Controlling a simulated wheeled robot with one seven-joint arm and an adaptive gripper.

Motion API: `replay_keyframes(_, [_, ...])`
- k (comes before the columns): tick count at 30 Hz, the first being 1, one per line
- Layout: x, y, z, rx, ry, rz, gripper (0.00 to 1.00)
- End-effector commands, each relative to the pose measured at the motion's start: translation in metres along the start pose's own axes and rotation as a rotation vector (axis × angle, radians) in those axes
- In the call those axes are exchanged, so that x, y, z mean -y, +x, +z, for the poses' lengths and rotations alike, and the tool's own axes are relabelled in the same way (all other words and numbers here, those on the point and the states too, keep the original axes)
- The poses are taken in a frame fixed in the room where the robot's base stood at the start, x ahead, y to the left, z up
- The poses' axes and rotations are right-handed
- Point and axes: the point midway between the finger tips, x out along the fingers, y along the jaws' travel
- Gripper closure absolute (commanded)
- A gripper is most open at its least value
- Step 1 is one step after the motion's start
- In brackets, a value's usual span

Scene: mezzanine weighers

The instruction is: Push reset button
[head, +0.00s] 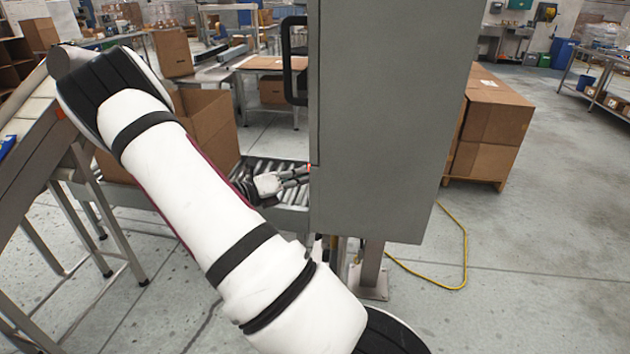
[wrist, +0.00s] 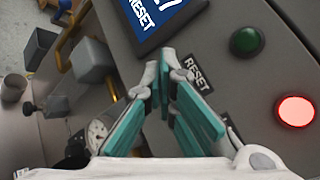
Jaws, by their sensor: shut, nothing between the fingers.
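In the wrist view my gripper (wrist: 169,62) is shut, its teal-padded fingers meeting at the tips with nothing between them. The tips are over a grey control panel (wrist: 222,15), beside a black RESET label (wrist: 195,73). No reset button is clearly visible; the fingers may hide it. I cannot tell if the tips touch the panel. A blue sign or screen (wrist: 160,18) reading RESET lies just beyond the tips. In the head view my gripper (head: 307,178) is at the left edge of the grey cabinet (head: 385,110), whose panel face is turned away.
A dark green button (wrist: 246,40) and a lit red button (wrist: 295,111) are on the panel to the right of the fingers. A round gauge (wrist: 98,130) shows at left. A roller conveyor (head: 285,195) runs behind my arm. A yellow hose (head: 465,245) lies on the floor.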

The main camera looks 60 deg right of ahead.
Motion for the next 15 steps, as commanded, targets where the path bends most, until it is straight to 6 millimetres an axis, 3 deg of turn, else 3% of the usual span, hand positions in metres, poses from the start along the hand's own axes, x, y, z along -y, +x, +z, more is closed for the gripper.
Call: replay_keyframes(15, [0.0027, 0.0039, -0.003, -0.001, -0.001, -0.001, 1.0])
